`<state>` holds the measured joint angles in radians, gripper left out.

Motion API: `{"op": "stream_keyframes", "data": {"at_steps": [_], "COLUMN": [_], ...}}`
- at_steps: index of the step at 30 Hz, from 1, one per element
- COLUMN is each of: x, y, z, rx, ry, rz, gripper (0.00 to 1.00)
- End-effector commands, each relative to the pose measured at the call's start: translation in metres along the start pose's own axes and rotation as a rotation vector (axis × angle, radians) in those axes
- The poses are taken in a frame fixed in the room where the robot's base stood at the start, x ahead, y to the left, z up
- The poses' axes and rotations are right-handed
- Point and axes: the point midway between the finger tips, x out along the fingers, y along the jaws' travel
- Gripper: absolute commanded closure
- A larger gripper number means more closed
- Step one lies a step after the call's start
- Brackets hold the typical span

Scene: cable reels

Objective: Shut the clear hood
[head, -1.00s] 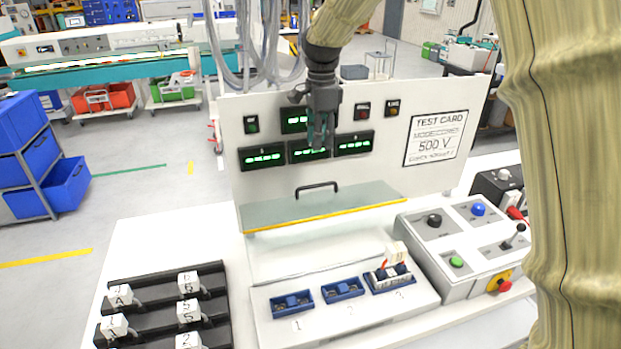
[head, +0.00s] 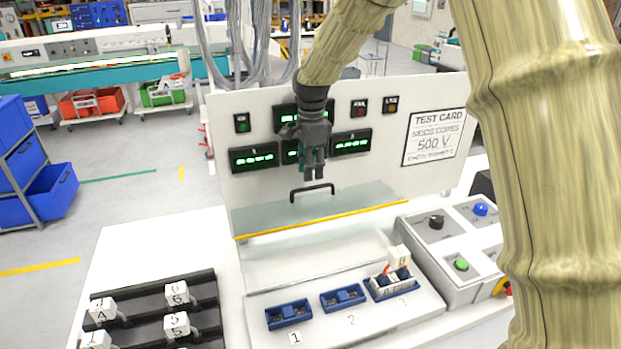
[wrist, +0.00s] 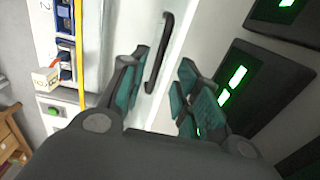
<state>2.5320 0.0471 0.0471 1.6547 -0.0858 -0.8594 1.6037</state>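The clear hood (head: 270,217) is raised, a see-through panel with a yellow front edge and a black handle (head: 312,189) on top. The handle also shows in the wrist view (wrist: 158,62). My gripper (head: 315,176) hangs just above the handle in the head view, fingers pointing down. In the wrist view its teal-padded fingers (wrist: 158,95) are spread apart with nothing between them. The handle appears ahead of the fingertips, nearer the left finger. I cannot tell whether they touch.
Blue sockets numbered 1 to 3 (head: 343,297) sit on the bench below the hood; socket 3 holds a white-tagged piece (head: 398,258). A control box (head: 450,240) stands to the right, a black rack (head: 145,318) to the left. The display panel (head: 225,130) rises behind.

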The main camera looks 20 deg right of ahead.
Motion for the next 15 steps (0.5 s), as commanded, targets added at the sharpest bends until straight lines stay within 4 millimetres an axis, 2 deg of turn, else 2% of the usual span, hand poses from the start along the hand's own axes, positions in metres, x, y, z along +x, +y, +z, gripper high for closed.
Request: {"op": "stream_keyframes", "data": {"at_steps": [3, 9, 15], "x": [0.017, 0.038, 0.046], "y": [0.001, 0.000, 0.000], "z": [0.000, 0.000, 0.000], "rx": [-0.001, 0.000, 0.000], "ry": [-0.001, 0.000, 0.000], "rz": [0.003, 0.001, -0.001], "gripper": [0.68, 0.68, 0.68]}}
